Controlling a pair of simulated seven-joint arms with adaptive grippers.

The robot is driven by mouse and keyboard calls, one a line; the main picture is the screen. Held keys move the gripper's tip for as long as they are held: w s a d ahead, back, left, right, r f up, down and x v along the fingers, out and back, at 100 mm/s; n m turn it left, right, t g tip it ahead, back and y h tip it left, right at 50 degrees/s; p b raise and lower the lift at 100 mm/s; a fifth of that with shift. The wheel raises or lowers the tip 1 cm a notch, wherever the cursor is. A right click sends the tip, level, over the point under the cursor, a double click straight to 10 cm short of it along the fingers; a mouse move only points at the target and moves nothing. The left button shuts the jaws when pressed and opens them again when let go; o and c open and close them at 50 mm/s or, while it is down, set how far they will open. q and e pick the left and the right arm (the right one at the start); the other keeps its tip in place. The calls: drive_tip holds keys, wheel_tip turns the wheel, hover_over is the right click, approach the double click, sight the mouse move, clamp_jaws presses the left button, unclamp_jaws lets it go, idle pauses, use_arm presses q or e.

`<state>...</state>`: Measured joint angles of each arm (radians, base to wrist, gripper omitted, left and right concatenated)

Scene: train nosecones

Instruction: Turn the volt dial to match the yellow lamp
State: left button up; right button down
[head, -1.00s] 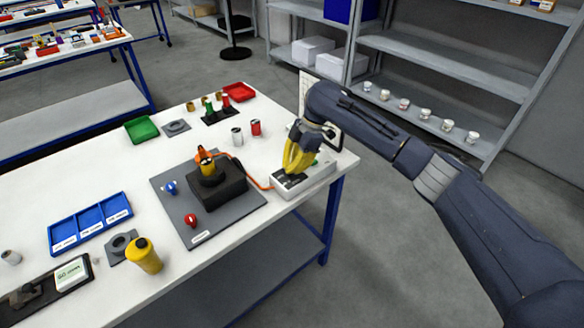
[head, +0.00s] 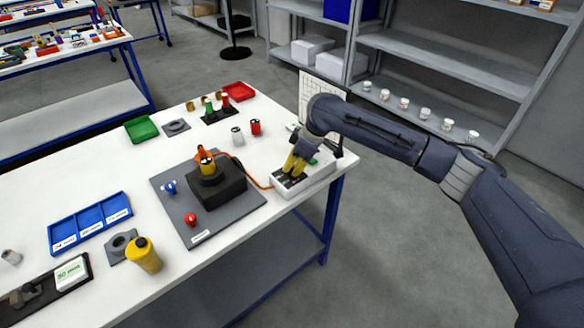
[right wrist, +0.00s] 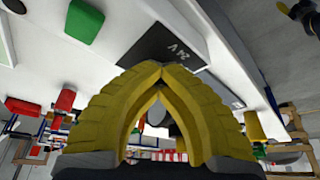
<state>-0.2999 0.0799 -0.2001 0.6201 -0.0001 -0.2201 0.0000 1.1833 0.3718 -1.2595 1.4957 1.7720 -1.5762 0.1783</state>
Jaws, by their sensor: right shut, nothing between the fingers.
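The white box (head: 313,181) with a dark top panel stands at the right end of the table, with an orange cable running from it. The right wrist view shows the dark panel (right wrist: 168,50) marked "24 V". My right gripper (head: 291,174), with yellow fingers, points down at this panel. Its fingertips (right wrist: 158,90) meet, with nothing between them. A greyish rounded part shows beyond the fingers in the right wrist view; I cannot tell whether it is the dial. A green part shows on the box beside the fingers. I cannot pick out a yellow lamp.
A black block (head: 217,190) with a yellow and orange piece on top stands on a grey mat (head: 188,231). A red can (head: 256,128), a blue tray (head: 91,224) and a yellow container (head: 146,256) are also on the table. The table's edge is close to the box.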

drive_tip(key=m, duration=0.1)
drive_tip(key=m+t, duration=0.1)
drive_tip(key=m, duration=0.1)
drive_tip(key=shift+s+a+r, duration=0.15)
drive_tip(key=shift+a, duration=0.2)
drive_tip(key=shift+m+t, duration=0.3)
drive_tip(key=shift+m, duration=0.3)
drive_tip(key=shift+r, duration=0.1)
drive_tip(key=c, duration=2.2)
unclamp_jaws()
drive_tip(key=c, duration=1.8)
unclamp_jaws()
drive_tip(key=shift+a, duration=0.1)
drive_tip(key=o, duration=0.6)
drive_tip(key=shift+d+f+h, duration=0.2)
drive_tip(key=shift+d+h, duration=0.05)
drive_tip(key=shift+h, duration=0.05)
drive_tip(key=shift+o, duration=0.2)
drive_tip(key=v, duration=1.2)
drive_tip(key=shift+o, duration=0.2)
